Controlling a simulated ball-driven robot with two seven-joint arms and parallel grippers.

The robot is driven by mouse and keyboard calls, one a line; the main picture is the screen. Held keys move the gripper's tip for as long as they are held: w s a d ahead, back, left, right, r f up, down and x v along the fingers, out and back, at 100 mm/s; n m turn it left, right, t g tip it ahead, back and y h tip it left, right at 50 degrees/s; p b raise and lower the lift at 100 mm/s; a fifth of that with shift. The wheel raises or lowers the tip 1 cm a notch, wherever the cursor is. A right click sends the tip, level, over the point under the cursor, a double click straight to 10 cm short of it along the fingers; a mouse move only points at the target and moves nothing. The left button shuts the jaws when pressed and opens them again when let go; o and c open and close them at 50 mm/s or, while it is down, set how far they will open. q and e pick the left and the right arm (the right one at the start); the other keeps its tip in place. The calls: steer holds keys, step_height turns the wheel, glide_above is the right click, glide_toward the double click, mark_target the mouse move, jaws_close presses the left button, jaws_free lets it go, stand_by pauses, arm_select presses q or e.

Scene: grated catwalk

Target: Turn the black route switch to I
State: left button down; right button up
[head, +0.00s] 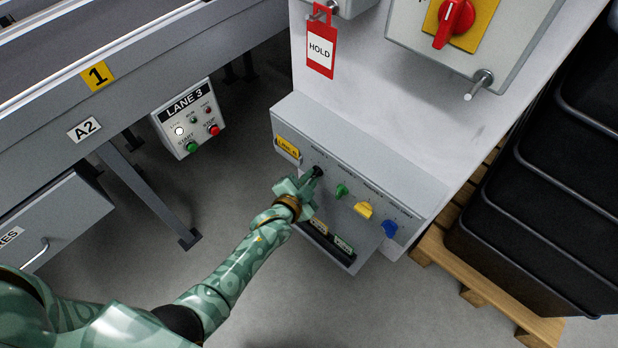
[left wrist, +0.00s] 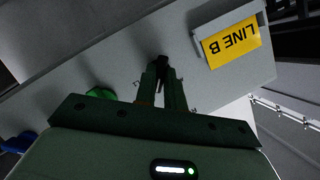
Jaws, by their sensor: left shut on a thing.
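The black route switch (head: 318,171) is the leftmost knob in a row on the sloped grey panel (head: 330,160) in the head view. My left gripper (head: 311,178) is at this knob, its fingers shut on it. In the left wrist view the two fingers (left wrist: 161,88) meet at the dark knob (left wrist: 161,64). The fingers cover most of the knob, so I cannot tell which way it points, and its position marks are too small to read. My right gripper is in neither view.
Green (head: 341,190), yellow (head: 363,210) and blue (head: 389,229) knobs sit to the right on the same panel. A yellow LINE B plate (head: 287,147) is at its left end. A red HOLD tag (head: 320,50) hangs above. Black crates (head: 540,190) stand on a pallet at the right.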

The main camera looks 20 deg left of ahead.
arm_select(q)
steer(key=shift+a+n+g+h+p, duration=0.15)
steer(key=shift+n+g+h+p, duration=0.35)
steer(key=shift+n+h+p, duration=0.5)
steer(key=shift+a+n+g+h+p, duration=0.1)
steer(key=shift+n+g+h+p, duration=0.45)
steer(key=shift+n, duration=0.85)
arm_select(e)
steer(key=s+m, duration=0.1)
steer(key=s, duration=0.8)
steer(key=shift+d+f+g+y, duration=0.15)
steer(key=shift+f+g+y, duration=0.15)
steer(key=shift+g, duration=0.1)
arm_select(q)
steer(key=c, duration=1.5)
jaws_free()
steer(key=shift+r, duration=0.1)
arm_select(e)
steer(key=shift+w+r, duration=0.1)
